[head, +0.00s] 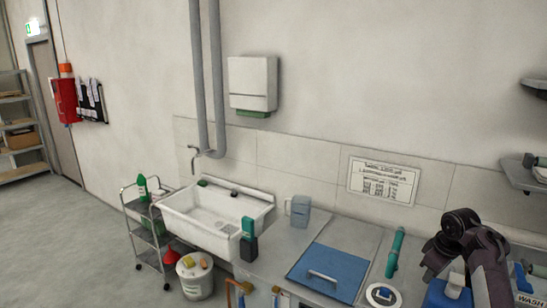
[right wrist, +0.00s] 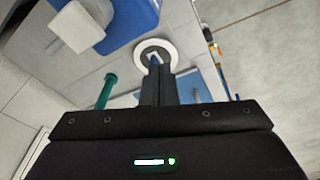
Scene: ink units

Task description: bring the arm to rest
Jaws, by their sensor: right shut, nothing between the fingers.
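My right arm (head: 470,245) comes in at the right of the head view, dark and bent, above the right part of the counter. My right gripper (right wrist: 157,85) shows in the right wrist view, its two dark fingers together with nothing between them. My left gripper is in neither view.
A blue block with a white piece (head: 450,290) stands beneath my right arm. A blue panel with a handle (head: 328,272) lies on the counter. A sink (head: 215,210) and trolley (head: 145,225) are left. A shelf (head: 525,175) juts out right.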

